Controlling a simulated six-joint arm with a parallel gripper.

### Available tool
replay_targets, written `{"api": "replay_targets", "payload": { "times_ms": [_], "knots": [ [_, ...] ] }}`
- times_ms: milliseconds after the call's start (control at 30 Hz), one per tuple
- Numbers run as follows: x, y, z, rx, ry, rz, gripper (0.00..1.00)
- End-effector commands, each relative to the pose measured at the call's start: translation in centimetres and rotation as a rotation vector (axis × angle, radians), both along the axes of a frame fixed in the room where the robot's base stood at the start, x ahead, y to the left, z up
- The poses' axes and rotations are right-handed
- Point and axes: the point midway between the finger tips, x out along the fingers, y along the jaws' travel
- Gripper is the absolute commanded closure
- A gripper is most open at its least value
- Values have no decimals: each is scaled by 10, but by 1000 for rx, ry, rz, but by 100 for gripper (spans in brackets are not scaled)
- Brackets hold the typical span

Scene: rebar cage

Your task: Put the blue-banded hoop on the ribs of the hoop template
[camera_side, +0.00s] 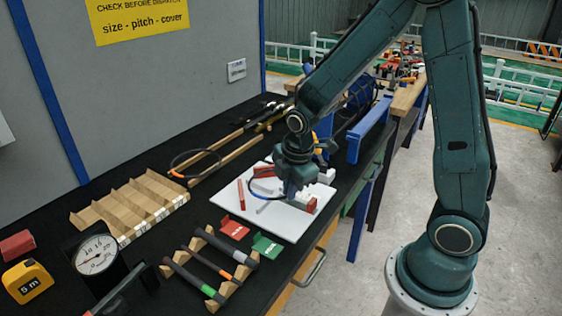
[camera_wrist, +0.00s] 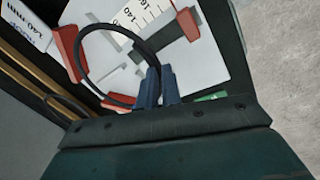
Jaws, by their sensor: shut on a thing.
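My gripper (camera_side: 290,188) is low over a white board (camera_side: 300,226) and, in the wrist view, its blue fingers (camera_wrist: 157,88) are shut on a thin dark hoop (camera_wrist: 141,46).
Another dark hoop with an orange band (camera_side: 176,174) lies behind the board, beside wooden strips. A rack of banded bars (camera_side: 208,268), red (camera_side: 233,229) and green (camera_side: 267,246) trays, a dial gauge (camera_side: 97,255) and a yellow tape measure (camera_side: 27,281) stand in front.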

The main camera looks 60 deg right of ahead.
Motion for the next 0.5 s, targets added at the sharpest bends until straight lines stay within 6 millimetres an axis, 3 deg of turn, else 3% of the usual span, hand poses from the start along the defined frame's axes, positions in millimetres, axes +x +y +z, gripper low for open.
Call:
{"api": "replay_targets", "payload": {
  "times_ms": [200, 467, 500],
  "knots": [
    [-1, 0, -20, 0, 2, 0, 100],
    [0, 0, -22, 0, 0, 0, 100],
    [-1, 0, -22, 0, 1, 0, 90]
  ]
}}
